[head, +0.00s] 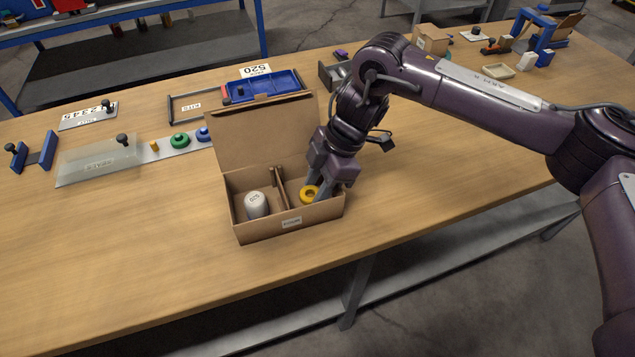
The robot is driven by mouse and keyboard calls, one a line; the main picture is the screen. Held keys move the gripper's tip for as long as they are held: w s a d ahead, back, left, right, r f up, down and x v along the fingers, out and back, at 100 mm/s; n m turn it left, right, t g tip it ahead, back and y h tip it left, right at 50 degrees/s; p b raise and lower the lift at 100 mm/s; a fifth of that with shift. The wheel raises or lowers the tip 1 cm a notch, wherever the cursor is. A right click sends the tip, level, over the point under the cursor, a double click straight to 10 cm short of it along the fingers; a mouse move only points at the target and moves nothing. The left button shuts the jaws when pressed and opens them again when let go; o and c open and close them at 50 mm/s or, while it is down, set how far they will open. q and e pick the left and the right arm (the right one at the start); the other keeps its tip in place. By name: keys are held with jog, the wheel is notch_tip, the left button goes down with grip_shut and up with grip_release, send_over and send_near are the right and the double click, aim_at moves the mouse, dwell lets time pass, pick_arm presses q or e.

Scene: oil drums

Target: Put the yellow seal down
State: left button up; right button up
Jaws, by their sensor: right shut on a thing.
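The yellow seal (309,194) is a small ring, inside the right compartment of an open cardboard box (265,232). My right gripper (318,194) reaches down into that compartment from above and is shut on the yellow seal. I cannot tell whether the seal touches the box floor. A white cylinder (257,205) stands in the left compartment, beyond a cardboard divider (281,190). The box lid (262,135) stands open at the back. My left gripper is not in view.
Left of the box, a strip holds a green ring (179,141) and a blue ring (203,134), beside a clear plate (98,160). A blue tray (262,87) lies behind the lid. The wooden table (120,260) is clear in front of the box.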

jog(key=shift+f, duration=0.1)
jog(key=o, duration=1)
jog(key=shift+c, duration=0.2)
jog(key=v, duration=1.2)
